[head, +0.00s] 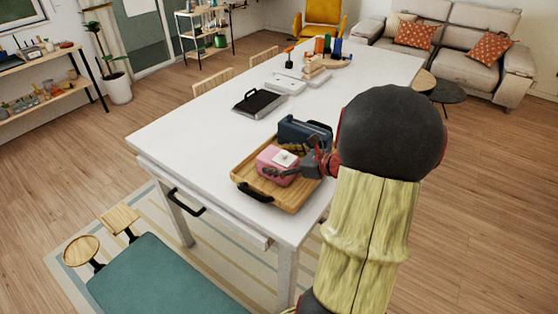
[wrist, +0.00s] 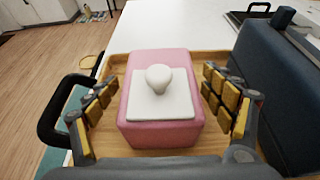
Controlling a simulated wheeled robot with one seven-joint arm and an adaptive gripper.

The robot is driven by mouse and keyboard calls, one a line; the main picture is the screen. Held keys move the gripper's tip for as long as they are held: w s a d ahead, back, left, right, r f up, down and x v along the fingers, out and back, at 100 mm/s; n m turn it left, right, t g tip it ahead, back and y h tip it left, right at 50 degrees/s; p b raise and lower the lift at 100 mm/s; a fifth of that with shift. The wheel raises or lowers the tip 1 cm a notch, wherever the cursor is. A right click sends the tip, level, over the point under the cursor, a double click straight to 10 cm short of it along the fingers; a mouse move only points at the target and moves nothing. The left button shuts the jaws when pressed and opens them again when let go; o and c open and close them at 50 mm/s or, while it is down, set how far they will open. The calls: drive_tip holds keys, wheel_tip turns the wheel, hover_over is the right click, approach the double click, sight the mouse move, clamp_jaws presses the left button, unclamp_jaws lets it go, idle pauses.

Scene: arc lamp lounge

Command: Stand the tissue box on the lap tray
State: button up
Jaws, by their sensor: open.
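The pink tissue box (head: 272,170) with a white top plate and a pale tuft stands upright on the wooden lap tray (head: 241,180), which has a black handle at its near end. In the wrist view the box (wrist: 160,131) fills the middle, with the tray (wrist: 118,67) under it. My gripper (head: 292,172) is at the box. In the wrist view my gripper (wrist: 163,92) is open, with one padded finger on each side of the box. Gaps show between the pads and the box's sides.
A dark blue container (head: 303,131) stands close behind the box; whether it rests on the tray is unclear. A black shallow tray (head: 258,102), white boxes (head: 286,83) and blocks stand farther along the white table (head: 190,130). The table's left side is clear.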

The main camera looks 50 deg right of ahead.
drive_tip(key=shift+r, duration=0.25)
drive_tip(key=a+p+v, duration=0.1)
drive_tip(key=p+v, duration=0.2)
drive_tip(key=v, duration=0.8)
drive_tip(key=shift+s+d+p, duration=0.3)
drive_tip(key=shift+s+d, duration=0.15)
drive_tip(key=shift+d, duration=0.05)
